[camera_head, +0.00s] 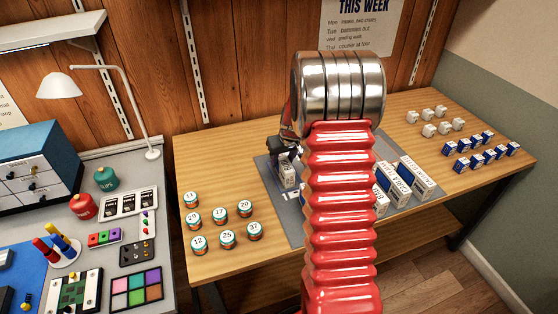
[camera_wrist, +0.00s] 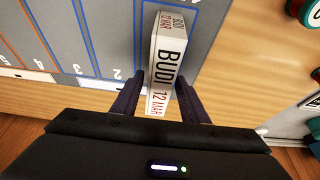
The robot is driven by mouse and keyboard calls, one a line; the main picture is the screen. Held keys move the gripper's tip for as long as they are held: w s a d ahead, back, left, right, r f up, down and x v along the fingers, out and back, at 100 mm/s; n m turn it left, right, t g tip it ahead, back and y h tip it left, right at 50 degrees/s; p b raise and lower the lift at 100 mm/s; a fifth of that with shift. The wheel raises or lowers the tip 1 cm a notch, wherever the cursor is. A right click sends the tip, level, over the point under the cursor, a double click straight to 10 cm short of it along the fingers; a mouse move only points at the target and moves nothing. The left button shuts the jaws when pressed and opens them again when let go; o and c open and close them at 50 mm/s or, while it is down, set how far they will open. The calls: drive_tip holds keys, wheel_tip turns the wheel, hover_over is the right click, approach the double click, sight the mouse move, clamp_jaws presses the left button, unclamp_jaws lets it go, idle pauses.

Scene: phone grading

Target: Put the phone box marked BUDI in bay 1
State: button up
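The white BUDI box (camera_wrist: 166,60), printed BUDI and 12 MAR, stands between the two fingers of my gripper (camera_wrist: 161,88). The fingers are close along its sides, and I cannot tell whether both press on it. In the head view the box (camera_head: 287,174) is at the left part of the grey bay mat (camera_head: 263,163), with my gripper (camera_head: 286,150) at it. In the wrist view the box is over the blue-outlined bay beside the one numbered 2; its own bay number is hidden. I cannot tell whether the box touches the mat.
Several white boxes (camera_head: 417,178) stand at the mat's right, partly behind my red arm. Numbered round tins (camera_head: 218,211) stand at the left of the table. Small white items (camera_head: 443,128) and blue-and-white boxes (camera_head: 480,150) are at the right. A grey bench (camera_head: 178,253) adjoins the table's left.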

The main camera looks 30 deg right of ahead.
drive_tip(key=shift+o, duration=0.6)
drive_tip(key=shift+r, duration=0.15)
drive_tip(key=v, duration=1.2)
drive_tip(key=s+a+r+n, duration=0.1)
drive_tip(key=s+a+r, duration=0.4)
drive_tip(key=a, duration=0.4)
drive_tip(key=s+a+r+n, duration=0.1)
drive_tip(key=s+a+r, duration=0.35)
drive_tip(key=a, duration=0.35)
drive_tip(key=s+a+r+n+t+y, duration=0.1)
drive_tip(key=s+a, duration=1.1)
drive_tip(key=s, duration=0.4)
drive_tip(key=shift+r, duration=0.35)
